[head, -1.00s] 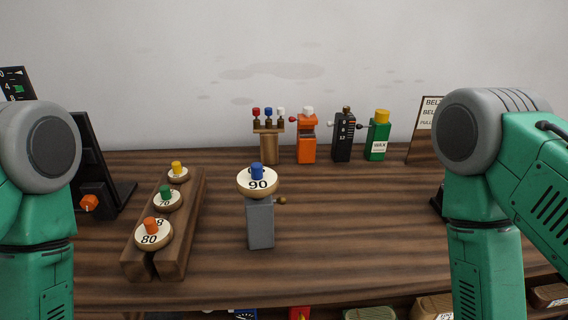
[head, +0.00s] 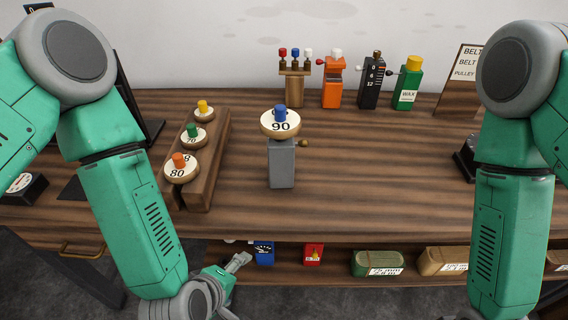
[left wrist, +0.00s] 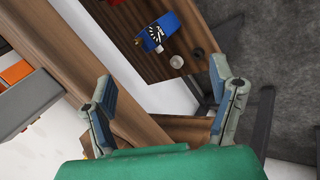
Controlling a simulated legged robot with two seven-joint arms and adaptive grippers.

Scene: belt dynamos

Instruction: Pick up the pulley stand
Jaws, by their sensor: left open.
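A wooden block (head: 207,187) carries several round pale pulleys with coloured knobs, on the left of the bench top. Right of it, an upright grey post (head: 282,166) bears a pulley marked 90 (head: 280,125) with a blue knob. I cannot tell which of these two is called the pulley stand. My left gripper (head: 240,288) is below the bench's front edge, low and apart from both. In the left wrist view its two fingers (left wrist: 165,100) are spread with nothing between them. My right gripper is out of view below the picture.
A lower shelf holds a blue box (head: 263,253), a red box (head: 313,254) and a green case (head: 377,263). At the back stand a rack (head: 295,90), an orange device (head: 332,85), a black device (head: 372,82) and a green wax box (head: 407,85). Bench right of the post is clear.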

